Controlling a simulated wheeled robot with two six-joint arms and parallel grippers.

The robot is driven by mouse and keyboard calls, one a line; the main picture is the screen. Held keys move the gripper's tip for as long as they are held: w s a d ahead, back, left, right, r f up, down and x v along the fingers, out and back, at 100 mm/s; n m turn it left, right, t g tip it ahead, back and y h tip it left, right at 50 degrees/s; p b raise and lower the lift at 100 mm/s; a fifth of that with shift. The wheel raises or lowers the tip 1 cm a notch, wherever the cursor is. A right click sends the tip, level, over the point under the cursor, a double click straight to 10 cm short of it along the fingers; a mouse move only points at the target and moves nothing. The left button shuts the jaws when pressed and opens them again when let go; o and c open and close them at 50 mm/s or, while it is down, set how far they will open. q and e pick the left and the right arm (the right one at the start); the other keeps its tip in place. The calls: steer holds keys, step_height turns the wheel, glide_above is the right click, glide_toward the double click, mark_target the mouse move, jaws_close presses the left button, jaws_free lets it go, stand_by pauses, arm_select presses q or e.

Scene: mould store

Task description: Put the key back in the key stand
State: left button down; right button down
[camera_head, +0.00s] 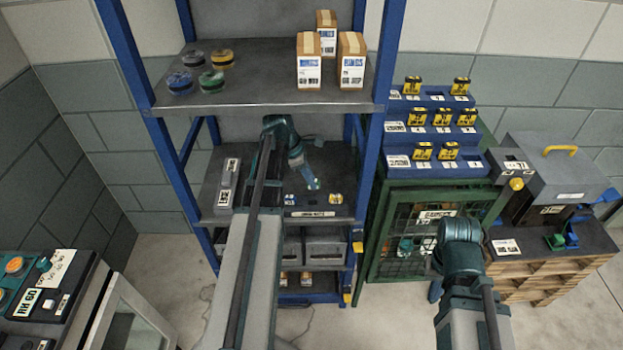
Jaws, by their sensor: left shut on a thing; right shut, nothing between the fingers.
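The key stand (480,161) is a blue stepped block with three tiers on the green cabinet at right. Yellow-tagged keys stand in it; the top tier's middle place and the bottom tier's right place show no tag. My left gripper (314,184) is inside the blue rack, low over its middle shelf, pointing down. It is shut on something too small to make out.
The rack's upper shelf (260,80) overhangs my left gripper and holds boxes and coloured discs. A rack post (378,130) stands between my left gripper and the stand. A grey machine (560,175) is on the bench at right. A control panel is at lower left.

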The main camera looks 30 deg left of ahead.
arm_select(q)
steer(key=shift+f+b, duration=1.9)
steer(key=shift+f, duration=0.25)
steer(key=shift+s+d+r, duration=0.1)
steer(key=shift+s+r, duration=0.05)
